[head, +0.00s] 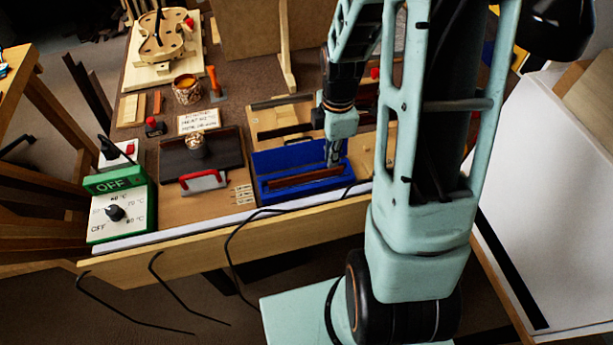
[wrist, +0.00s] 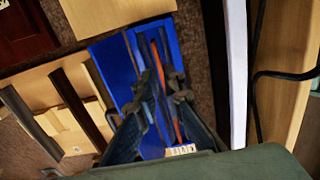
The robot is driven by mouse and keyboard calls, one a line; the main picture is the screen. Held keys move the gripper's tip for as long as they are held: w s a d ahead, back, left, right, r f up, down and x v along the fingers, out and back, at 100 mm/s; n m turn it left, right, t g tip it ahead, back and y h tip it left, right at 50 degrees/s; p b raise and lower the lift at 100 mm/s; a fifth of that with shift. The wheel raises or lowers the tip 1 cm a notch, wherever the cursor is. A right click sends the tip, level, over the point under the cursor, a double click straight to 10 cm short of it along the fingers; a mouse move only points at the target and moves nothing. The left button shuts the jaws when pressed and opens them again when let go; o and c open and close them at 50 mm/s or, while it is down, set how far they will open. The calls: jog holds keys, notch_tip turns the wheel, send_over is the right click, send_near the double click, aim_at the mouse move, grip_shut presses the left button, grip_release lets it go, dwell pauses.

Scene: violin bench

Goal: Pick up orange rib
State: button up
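A long, thin orange rib (wrist: 159,68) lies in the blue tray (wrist: 114,62) in the wrist view, beside darker strips. In the head view the blue tray (head: 262,163) stands near the front edge of the bench, and a reddish-brown strip (head: 305,178) shows in it; I cannot tell whether this is the same rib. My gripper (head: 333,158) points down over the right part of the tray. In the wrist view my gripper (wrist: 163,88) has its fingers apart, with the orange strip showing between them. The fingers hide part of the strips, and contact is unclear.
A board with dark bars (head: 282,118) lies behind the tray. To the left are a red-handled tool (head: 203,181), a dark plate (head: 222,150) and a green-white control box (head: 122,212). A violin body (head: 163,42) stands at the back. A black cable (head: 240,228) crosses the front edge.

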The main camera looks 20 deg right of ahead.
aim_at(306, 178)
jog(key=shift+f, duration=2.35)
jog(key=shift+d, duration=0.1)
jog(key=shift+c, duration=0.5)
grip_shut()
jog(key=shift+r, duration=0.15)
